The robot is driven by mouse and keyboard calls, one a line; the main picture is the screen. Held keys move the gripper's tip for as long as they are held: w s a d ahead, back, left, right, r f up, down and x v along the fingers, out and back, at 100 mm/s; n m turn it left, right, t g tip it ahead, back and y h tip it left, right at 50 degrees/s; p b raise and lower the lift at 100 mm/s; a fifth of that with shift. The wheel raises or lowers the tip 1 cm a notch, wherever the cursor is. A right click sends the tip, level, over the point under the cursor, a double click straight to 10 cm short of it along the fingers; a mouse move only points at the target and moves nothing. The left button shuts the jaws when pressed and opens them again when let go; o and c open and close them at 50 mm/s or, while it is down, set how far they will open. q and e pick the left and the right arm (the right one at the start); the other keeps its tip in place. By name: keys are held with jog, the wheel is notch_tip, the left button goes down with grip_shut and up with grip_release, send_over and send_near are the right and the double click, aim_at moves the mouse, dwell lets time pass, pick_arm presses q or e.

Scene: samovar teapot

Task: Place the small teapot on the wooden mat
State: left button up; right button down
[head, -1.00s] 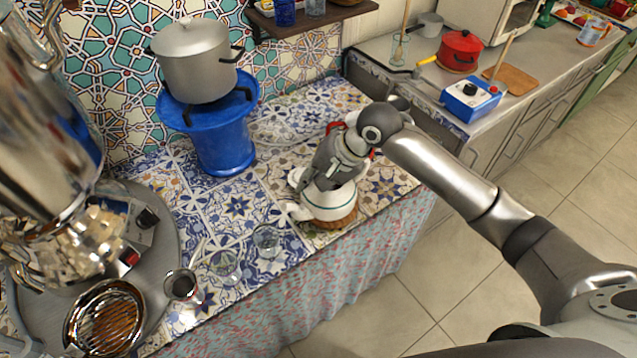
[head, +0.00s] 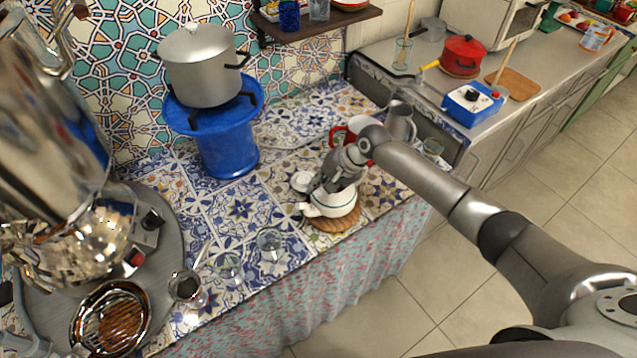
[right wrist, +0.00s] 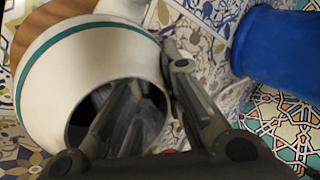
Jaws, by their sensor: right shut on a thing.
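The small teapot (head: 331,203) is white with a teal band, its spout to the left. It is over the round wooden mat (head: 342,223) near the counter's front edge; whether its base rests fully on the mat I cannot tell. My right gripper (head: 333,186) is shut on the teapot's rim from above. In the right wrist view the teapot (right wrist: 95,65) has its dark opening towards me, with one finger inside and one outside the wall. The mat (right wrist: 22,40) shows behind it. My left gripper is not in view.
A small white lid-like piece (head: 302,181) lies left of the teapot. A red mug (head: 338,134) and a metal jug (head: 400,120) stand behind my wrist. Glasses (head: 270,243) stand left. A blue stand (head: 228,150) carries a pot (head: 204,68). A shiny samovar (head: 45,140) fills the left.

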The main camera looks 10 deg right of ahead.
jog(key=shift+f, duration=0.15)
jog(key=c, duration=2)
grip_release()
jog(key=shift+f, duration=0.1)
jog(key=o, duration=0.4)
jog(key=shift+o, duration=0.2)
jog(key=v, duration=1.2)
jog(key=shift+b, duration=0.45)
